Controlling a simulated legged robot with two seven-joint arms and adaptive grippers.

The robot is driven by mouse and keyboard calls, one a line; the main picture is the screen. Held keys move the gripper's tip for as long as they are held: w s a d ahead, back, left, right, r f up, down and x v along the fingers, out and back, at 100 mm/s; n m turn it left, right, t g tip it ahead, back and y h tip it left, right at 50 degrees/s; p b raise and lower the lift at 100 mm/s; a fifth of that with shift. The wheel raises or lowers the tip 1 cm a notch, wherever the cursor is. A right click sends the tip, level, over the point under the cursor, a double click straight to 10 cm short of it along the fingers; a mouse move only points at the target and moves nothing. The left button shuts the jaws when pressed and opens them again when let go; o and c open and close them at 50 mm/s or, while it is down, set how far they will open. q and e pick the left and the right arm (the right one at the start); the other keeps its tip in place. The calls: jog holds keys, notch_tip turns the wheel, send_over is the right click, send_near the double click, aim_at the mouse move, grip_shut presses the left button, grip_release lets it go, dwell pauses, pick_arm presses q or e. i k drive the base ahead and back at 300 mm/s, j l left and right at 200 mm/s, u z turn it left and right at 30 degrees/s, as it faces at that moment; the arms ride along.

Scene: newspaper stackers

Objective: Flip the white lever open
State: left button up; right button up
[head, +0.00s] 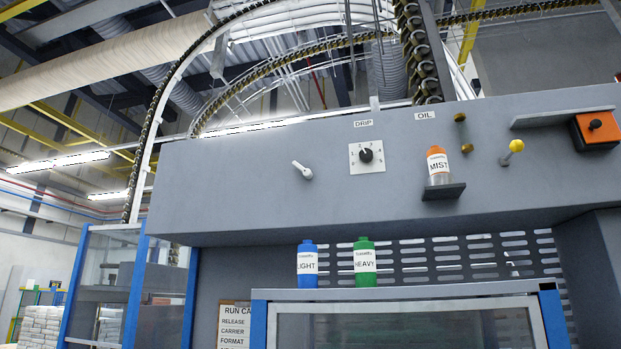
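The white lever (302,170) is on the grey machine panel (240,190), left of the dial. Its narrow end points up and to the left and its rounded, wider end is at the lower right. Neither of my grippers shows in the head view, so nothing is seen touching the lever.
Right of the lever are a black dial (366,155) on a white plate, an orange-capped MIST bottle (438,166) on a small shelf, a yellow-knobbed lever (513,148) and an orange box (597,130). Blue LIGHT (307,265) and green HEAVY (365,264) bottles stand on a ledge below.

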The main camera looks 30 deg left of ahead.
aim_at(307, 173)
jog(key=i+j+z, duration=0.1)
jog(key=j, duration=0.35)
jog(key=i+j+z, duration=0.1)
jog(key=j, duration=0.4)
jog(key=j+z, duration=0.1)
jog(key=j, duration=0.35)
